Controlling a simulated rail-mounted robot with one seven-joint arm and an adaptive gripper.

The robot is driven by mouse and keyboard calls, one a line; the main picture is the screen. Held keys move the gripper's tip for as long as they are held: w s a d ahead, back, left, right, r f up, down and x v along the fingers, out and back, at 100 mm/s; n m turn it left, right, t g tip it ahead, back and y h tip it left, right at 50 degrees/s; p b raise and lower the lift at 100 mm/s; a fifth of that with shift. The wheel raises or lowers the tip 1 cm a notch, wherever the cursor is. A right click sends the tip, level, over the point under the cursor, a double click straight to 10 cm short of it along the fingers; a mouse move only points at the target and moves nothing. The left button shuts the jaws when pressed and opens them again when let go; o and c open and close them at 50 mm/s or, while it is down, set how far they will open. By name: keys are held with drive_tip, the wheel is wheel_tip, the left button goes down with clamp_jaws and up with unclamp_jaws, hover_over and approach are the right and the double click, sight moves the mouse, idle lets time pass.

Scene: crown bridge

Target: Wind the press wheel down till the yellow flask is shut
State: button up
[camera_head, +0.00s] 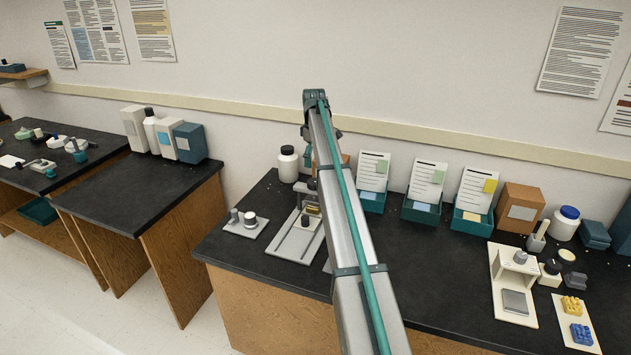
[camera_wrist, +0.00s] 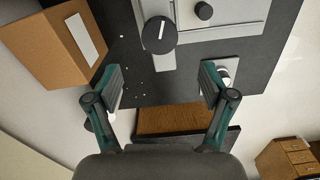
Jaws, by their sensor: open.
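The press (camera_head: 307,188) stands on a grey base plate on the dark bench, partly hidden behind my arm in the head view. A small yellow block (camera_head: 313,210), probably the yellow flask, shows under its crosspiece; whether it is shut cannot be told. In the wrist view, a round black disc (camera_wrist: 160,35) with a white mark, which looks like the press wheel, lies beyond my fingertips. My gripper (camera_wrist: 163,78) is open and empty, apart from the disc. The yellow flask is not visible in the wrist view.
A small plate (camera_head: 246,224) with little cylinders lies left of the press. A white bottle (camera_head: 288,165) stands behind it. Teal trays with cards (camera_head: 421,211) stand to the right. A brown box (camera_wrist: 62,48) is at the left in the wrist view.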

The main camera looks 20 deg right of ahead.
sight(314, 181)
wheel_tip(314, 181, down, 10)
drive_tip(key=p, duration=0.2)
drive_tip(key=shift+p, duration=0.35)
drive_tip(key=shift+r, duration=0.1)
drive_tip(key=c, duration=1.2)
drive_tip(key=shift+o, duration=0.2)
